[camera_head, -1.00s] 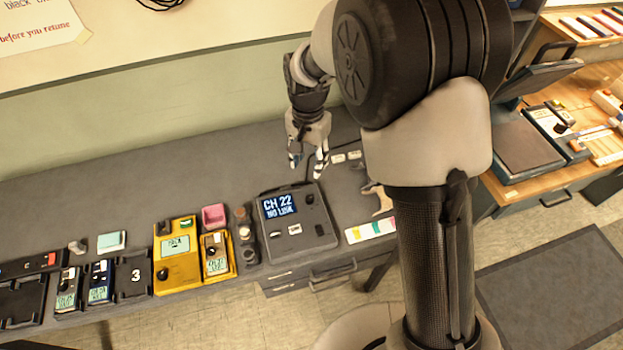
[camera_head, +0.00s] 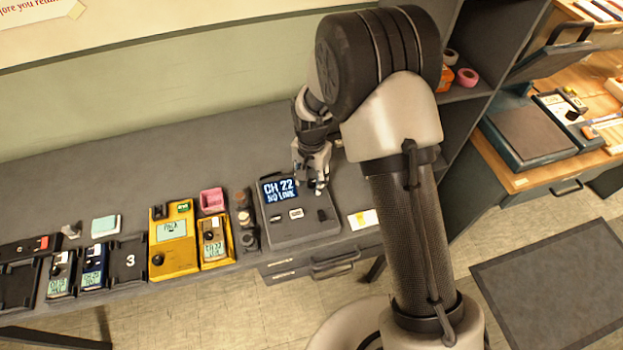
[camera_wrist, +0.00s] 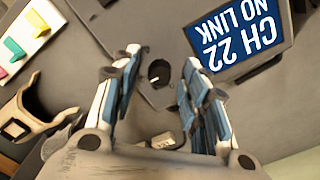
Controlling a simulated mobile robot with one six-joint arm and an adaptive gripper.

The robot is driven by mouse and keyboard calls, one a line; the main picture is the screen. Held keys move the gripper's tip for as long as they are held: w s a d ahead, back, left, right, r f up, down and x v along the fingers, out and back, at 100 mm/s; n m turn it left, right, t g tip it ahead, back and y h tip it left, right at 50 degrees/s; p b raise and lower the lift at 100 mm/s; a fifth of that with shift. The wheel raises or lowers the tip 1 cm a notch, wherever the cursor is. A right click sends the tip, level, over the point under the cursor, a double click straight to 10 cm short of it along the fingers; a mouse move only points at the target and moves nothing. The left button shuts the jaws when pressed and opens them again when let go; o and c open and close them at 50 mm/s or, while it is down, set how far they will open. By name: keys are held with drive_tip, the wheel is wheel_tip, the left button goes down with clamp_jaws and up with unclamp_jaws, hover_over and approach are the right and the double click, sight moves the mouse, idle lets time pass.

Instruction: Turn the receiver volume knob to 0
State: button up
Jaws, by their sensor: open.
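The receiver (camera_head: 290,229) is a dark grey box on the bench, with a lit screen (camera_head: 280,190) reading "CH 22 NO LINK". In the wrist view its screen (camera_wrist: 236,32) appears upside down at the upper right. A round black knob (camera_wrist: 159,73) on the receiver shows between my fingertips. My gripper (camera_wrist: 162,60) is open, with one finger on each side of the knob and visible gaps. I cannot tell how deep the fingers reach around it. In the head view my gripper (camera_head: 312,186) covers the knob. The knob's pointer and setting are not readable.
A shelf unit (camera_head: 471,120) rises at right.

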drive_tip(key=shift+c, duration=0.3)
clamp_jaws()
drive_tip(key=shift+n, duration=0.4)
drive_tip(key=n+p, duration=0.1)
drive_tip(key=n, duration=0.2)
drive_tip(key=shift+n, duration=0.3)
drive_tip(key=n, duration=0.4)
drive_tip(key=shift+n, duration=0.3)
drive_tip(key=n+p, duration=0.1)
drive_tip(key=n, duration=0.3)
drive_tip(key=shift+n, duration=2.4)
